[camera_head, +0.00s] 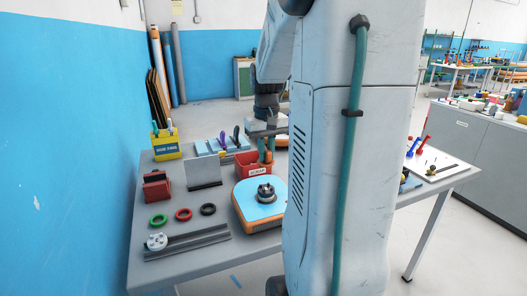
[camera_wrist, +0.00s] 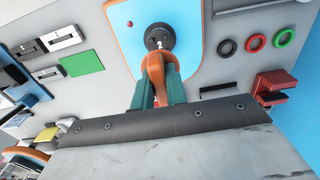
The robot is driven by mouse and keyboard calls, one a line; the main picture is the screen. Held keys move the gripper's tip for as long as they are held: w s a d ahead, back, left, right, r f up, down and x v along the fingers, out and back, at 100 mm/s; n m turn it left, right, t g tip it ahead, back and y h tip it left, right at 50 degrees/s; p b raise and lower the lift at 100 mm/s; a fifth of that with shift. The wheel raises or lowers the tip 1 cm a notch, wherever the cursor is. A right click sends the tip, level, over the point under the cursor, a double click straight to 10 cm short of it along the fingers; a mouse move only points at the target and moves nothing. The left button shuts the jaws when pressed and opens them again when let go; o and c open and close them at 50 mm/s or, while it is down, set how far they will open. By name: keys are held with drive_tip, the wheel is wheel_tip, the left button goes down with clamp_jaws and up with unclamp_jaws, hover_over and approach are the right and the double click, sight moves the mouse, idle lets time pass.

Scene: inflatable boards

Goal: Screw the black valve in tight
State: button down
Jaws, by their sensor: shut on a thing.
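The black valve (camera_head: 265,193) sits upright in the blue top of an orange-edged inflatable board (camera_head: 250,210) on the grey table. In the wrist view the valve (camera_wrist: 154,36) is just ahead of my fingertips, on the blue board (camera_wrist: 185,60). My gripper (camera_head: 266,158) points down beyond the valve in the head view, apart from it.
Green (camera_head: 158,221), red (camera_head: 183,214) and black (camera_head: 208,209) rings lie left of the board. A grey rail (camera_head: 200,240) with a white fitting (camera_head: 157,241) lies in front. A red scrap bin (camera_head: 243,165), an upright grey plate (camera_head: 204,173) and a yellow box (camera_head: 166,145) stand behind.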

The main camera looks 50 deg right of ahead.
drive_tip(key=shift+s, duration=0.1)
hover_over(266, 189)
drive_tip(key=shift+f, duration=2.9)
drive_tip(key=shift+f, duration=1.05)
drive_tip(key=c, duration=1.3)
unclamp_jaws()
drive_tip(key=shift+c, duration=0.2)
drive_tip(key=shift+r, duration=3.9)
